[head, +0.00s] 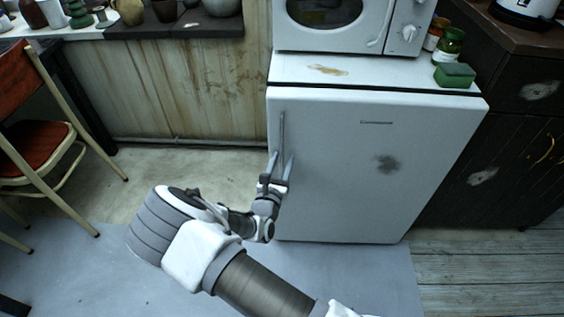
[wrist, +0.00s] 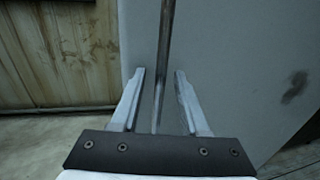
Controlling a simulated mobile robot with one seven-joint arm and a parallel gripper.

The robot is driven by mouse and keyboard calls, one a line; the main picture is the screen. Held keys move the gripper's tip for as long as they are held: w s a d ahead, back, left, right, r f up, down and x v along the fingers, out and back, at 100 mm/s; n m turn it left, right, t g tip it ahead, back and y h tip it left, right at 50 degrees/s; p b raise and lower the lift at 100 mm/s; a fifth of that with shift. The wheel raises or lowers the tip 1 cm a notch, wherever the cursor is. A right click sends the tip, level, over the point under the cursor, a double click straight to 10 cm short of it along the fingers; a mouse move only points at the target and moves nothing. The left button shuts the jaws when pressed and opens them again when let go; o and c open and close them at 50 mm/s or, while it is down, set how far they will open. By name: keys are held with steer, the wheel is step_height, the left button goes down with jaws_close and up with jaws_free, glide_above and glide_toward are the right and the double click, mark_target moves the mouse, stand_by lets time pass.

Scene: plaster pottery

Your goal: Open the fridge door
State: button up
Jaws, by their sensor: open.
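The white fridge (head: 350,165) stands against the back wall with its door shut. Its vertical metal handle (head: 282,130) runs down the left side of the door. My gripper (head: 279,163) is at the lower part of the handle. In the wrist view, the handle (wrist: 162,60) passes between the two fingers of my gripper (wrist: 159,75), with a gap to the finger on each side. The jaws are open. The lower end of the handle is partly hidden by my gripper in the head view.
A white microwave (head: 345,22) stands on the fridge, with jars (head: 448,44) and a green sponge (head: 454,75) beside it. Dark cabinets (head: 510,150) adjoin on the right. A red chair (head: 35,140) stands at the far left. The floor (head: 350,275) before the fridge is clear.

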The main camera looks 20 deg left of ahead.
jaws_close()
stand_by(1.4)
